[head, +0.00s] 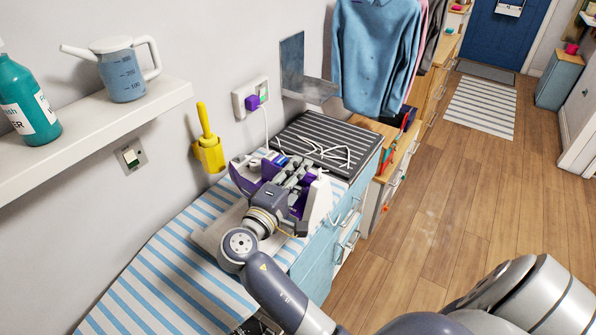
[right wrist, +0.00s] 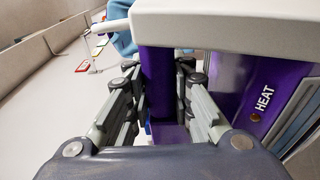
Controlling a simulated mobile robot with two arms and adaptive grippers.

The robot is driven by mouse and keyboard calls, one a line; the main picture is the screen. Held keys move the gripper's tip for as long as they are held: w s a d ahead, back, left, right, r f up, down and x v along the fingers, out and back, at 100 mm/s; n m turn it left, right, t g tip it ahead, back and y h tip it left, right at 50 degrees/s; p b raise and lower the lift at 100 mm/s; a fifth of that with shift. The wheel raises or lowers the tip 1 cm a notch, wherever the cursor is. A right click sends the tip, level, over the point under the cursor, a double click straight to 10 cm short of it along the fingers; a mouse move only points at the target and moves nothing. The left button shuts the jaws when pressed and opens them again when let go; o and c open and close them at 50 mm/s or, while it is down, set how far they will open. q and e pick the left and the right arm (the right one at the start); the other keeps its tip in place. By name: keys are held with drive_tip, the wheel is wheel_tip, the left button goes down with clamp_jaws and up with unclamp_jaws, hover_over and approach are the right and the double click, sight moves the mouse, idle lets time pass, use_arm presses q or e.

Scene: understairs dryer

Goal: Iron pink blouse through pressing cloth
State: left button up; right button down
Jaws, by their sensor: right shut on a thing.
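My right gripper (head: 297,172) is shut on the purple handle of a white and purple iron (head: 318,201). In the right wrist view the purple handle (right wrist: 158,85) stands between my fingers, beside a panel marked HEAT. The iron is over a pale cloth (head: 208,238), which looks like the pressing cloth, on the blue-and-white striped ironing board (head: 150,289). My arm and the iron hide much of the cloth. I cannot tell whether the iron's base touches it. No pink blouse is visible on the board. My left gripper is not in view.
A dark ribbed mat (head: 334,136) with a white cord lies behind the iron. A yellow holder (head: 209,155) and a socket with a purple plug (head: 253,102) are on the wall. Hanging clothes (head: 377,55) are beyond.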

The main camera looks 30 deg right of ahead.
drive_tip(key=shift+f+b, duration=2.45)
drive_tip(key=shift+f, duration=0.85)
drive_tip(key=shift+f+b, duration=0.55)
drive_tip(key=shift+f, duration=0.1)
drive_tip(key=shift+w+a+f+b, duration=0.1)
drive_tip(key=shift+w+a+b, duration=0.2)
drive_tip(key=shift+w, duration=0.3)
drive_tip(key=shift+w+a+r+b, duration=0.15)
drive_tip(key=shift+w+b, duration=0.15)
drive_tip(key=shift+w, duration=0.25)
drive_tip(key=shift+w+a+f+b, duration=0.15)
drive_tip(key=shift+w+a+b, duration=0.15)
drive_tip(key=shift+w, duration=0.3)
drive_tip(key=shift+w+a, duration=0.2)
drive_tip(key=shift+w, duration=0.4)
drive_tip(key=shift+w, duration=0.1)
drive_tip(key=shift+w+a+b, duration=0.1)
drive_tip(key=shift+w+b, duration=0.15)
drive_tip(key=shift+b, duration=0.1)
